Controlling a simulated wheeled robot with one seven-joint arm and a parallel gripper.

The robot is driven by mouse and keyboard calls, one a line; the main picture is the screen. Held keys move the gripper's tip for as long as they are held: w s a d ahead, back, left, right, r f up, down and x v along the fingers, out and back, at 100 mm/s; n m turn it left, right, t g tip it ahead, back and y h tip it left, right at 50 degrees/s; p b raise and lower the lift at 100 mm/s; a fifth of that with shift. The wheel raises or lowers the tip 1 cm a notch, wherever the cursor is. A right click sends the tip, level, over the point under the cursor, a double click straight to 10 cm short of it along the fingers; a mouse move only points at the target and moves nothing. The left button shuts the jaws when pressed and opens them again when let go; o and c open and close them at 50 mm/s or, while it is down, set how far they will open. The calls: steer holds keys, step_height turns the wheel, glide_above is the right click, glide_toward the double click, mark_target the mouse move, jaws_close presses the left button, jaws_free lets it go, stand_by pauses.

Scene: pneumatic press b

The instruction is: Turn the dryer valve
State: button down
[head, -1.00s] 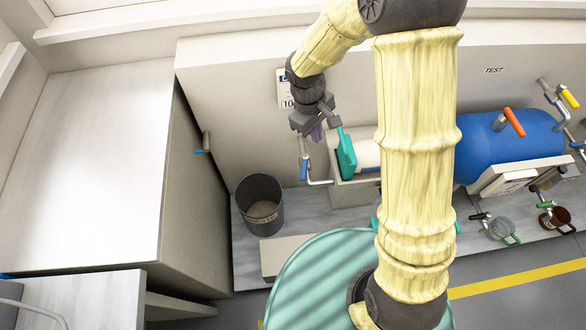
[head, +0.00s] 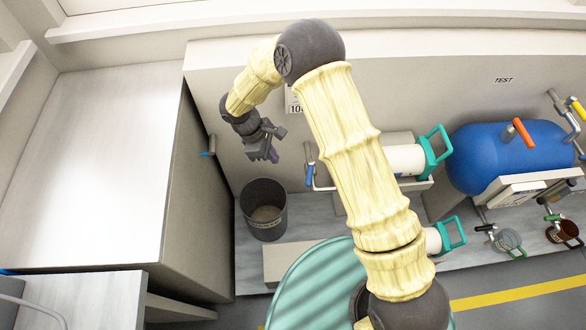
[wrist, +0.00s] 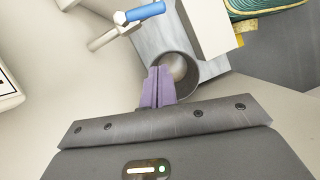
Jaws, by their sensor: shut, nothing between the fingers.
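A blue-handled lever valve (head: 309,174) hangs on a grey pipe at the left end of the bench-side equipment. It also shows in the wrist view (wrist: 143,12) at the upper left. I cannot tell from markings whether it is the dryer valve. My gripper (head: 273,155) is left of this valve, above and behind the bin, and apart from both. In the wrist view the purple fingers (wrist: 157,72) are together with nothing between them.
A dark bin (head: 263,222) stands below my gripper. Another blue-handled valve (head: 207,153) is on the cabinet side at left. A blue tank (head: 480,165) with an orange handle (head: 523,132) and a yellow handle (head: 578,107) are at right. The left worktop (head: 110,150) is clear.

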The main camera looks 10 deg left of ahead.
mark_target(310, 173)
steer(key=d+f, duration=0.7)
steer(key=f, duration=0.2)
steer(key=shift+d+b, duration=0.35)
steer(key=shift+b, duration=0.05)
steer(key=shift+s, duration=0.1)
steer(key=d+n, duration=0.1)
steer(key=n+t, duration=0.1)
steer(key=n, duration=0.1)
steer(key=shift+s+d+b, duration=0.25)
steer(key=shift+d+b, duration=0.15)
steer(key=shift+a, duration=0.15)
steer(key=shift+w+a+p, duration=0.35)
steer(key=shift+w+a, duration=0.05)
steer(key=shift+a, duration=0.2)
